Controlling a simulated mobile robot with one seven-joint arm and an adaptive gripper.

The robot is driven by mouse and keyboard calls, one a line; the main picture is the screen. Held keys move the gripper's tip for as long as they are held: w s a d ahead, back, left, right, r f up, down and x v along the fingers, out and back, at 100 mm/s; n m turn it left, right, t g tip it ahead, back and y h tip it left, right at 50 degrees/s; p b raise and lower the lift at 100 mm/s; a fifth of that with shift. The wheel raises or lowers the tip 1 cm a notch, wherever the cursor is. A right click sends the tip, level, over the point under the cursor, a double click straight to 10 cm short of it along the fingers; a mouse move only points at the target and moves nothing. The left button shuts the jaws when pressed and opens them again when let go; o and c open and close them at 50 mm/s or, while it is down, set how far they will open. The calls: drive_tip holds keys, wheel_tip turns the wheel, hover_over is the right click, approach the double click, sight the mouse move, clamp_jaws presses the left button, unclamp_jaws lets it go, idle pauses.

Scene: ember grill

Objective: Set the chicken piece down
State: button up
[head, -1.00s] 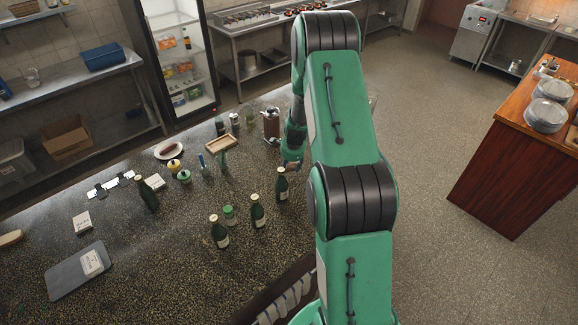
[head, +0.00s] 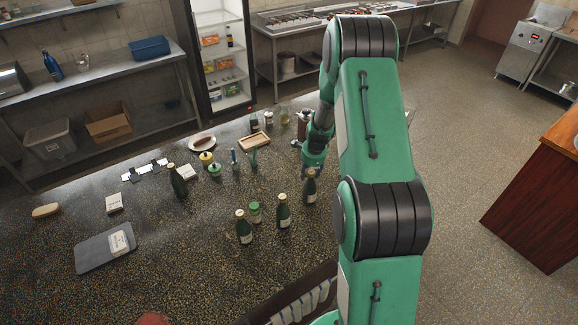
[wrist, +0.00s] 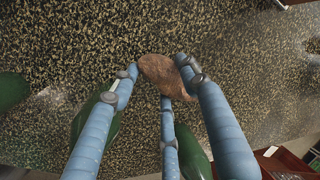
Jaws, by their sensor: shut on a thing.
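The brown, rounded chicken piece (wrist: 163,75) is between the blue fingertips of my gripper (wrist: 157,74) in the wrist view. The fingers are shut on it, and the speckled dark counter shows behind it. In the head view my gripper (head: 312,168) is over the counter (head: 190,260), just behind the rightmost green bottle (head: 310,187). The chicken piece cannot be made out there. How high it is above the counter is hard to tell.
More green bottles (head: 284,211) and a green-lidded jar (head: 255,212) stand nearby; bottles also show beside the fingers in the wrist view (wrist: 97,118). A wooden tray (head: 246,146), a white plate (head: 192,143) and a grey board (head: 92,257) lie farther left. The counter's front-middle is bare.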

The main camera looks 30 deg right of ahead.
drive_tip(key=w+a+b, duration=0.1)
drive_tip(key=a, duration=0.2)
drive_tip(key=a+b, duration=0.1)
drive_tip(key=a, duration=0.2)
drive_tip(key=w+a+b, duration=0.1)
drive_tip(key=a, duration=0.2)
drive_tip(key=shift+w+a, duration=0.25)
drive_tip(key=shift+w, duration=0.1)
drive_tip(key=shift+r, duration=0.1)
drive_tip(key=w+d, duration=0.2)
drive_tip(key=w, duration=0.3)
drive_tip(key=w+d+f+p, duration=0.1)
drive_tip(key=w+d, duration=0.1)
drive_tip(key=w, duration=0.3)
drive_tip(key=w+d, duration=0.2)
drive_tip(key=w, duration=0.3)
drive_tip(key=shift+f, duration=0.3)
drive_tip(key=shift+f+p, duration=0.4)
drive_tip(key=shift+f, duration=1.3)
